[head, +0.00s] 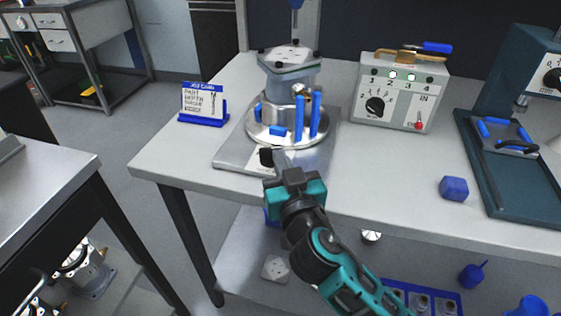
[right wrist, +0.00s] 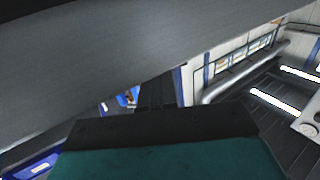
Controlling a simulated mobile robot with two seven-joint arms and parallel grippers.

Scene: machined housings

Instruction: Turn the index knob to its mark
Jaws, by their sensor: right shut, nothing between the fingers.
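A round fixture plate (head: 262,133) stands on a grey base (head: 232,152) near the table's front edge and carries a machined housing (head: 290,75). A small black knob (head: 266,156) with a white label beside it sits on the base's front; I take it for the index knob. Its pointer is too small to read. My right gripper (head: 279,157) is shut and empty, its tips close beside this knob on the right; I cannot tell if they touch. In the right wrist view, its dark fingers (right wrist: 155,92) show below a large grey surface; no knob shows there. My left gripper is not in view.
A control box (head: 399,92) with a numbered black dial (head: 376,106) stands behind right. A blue sign (head: 204,103) is left of the fixture. A blue block (head: 454,188) and a blue-grey machine base (head: 520,175) are to the right. The tabletop between is clear.

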